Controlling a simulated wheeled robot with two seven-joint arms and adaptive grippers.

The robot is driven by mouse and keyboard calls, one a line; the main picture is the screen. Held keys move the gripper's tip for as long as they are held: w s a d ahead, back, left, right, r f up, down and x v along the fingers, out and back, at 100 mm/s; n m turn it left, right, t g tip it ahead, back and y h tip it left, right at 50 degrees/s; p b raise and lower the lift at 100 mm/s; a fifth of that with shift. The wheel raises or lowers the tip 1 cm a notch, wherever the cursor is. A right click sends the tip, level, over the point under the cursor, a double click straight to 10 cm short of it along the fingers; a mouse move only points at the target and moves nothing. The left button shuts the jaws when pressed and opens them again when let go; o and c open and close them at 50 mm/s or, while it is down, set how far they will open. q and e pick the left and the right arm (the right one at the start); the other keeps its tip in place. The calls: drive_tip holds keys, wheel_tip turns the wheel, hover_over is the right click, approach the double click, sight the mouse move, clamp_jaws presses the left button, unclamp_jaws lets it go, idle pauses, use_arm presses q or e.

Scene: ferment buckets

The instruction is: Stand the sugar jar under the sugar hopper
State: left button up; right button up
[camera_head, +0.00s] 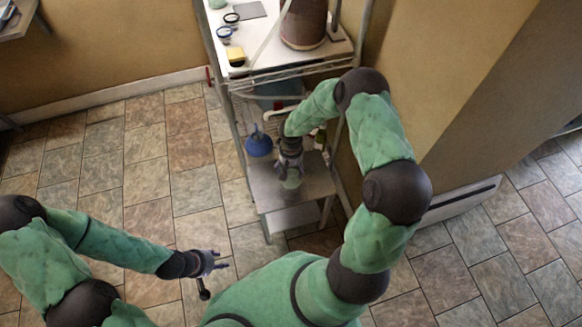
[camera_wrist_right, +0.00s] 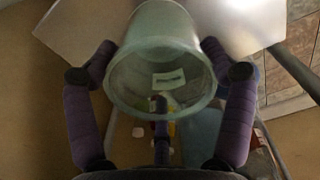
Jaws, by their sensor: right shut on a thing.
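A pale, translucent greenish jar (camera_wrist_right: 155,35) fills the middle of the right wrist view, with a small white label showing in it. It also shows in the head view (camera_head: 291,181), just below my right gripper (camera_head: 290,162), over the lower metal shelf (camera_head: 318,185). The fingers of my right gripper are shut on the jar from both sides. I cannot tell if the jar touches the shelf. My left gripper (camera_head: 217,262) is empty, its fingers apart, over the floor left of the rack. I cannot make out a sugar hopper for certain.
A blue rounded container (camera_head: 259,144) stands close left of my right gripper. Rack posts and the wall hem in the right arm. The tiled floor (camera_head: 150,160) at left is clear.

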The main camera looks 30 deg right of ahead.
drive_tip(key=o, duration=1.6)
drive_tip(key=shift+c, duration=0.2)
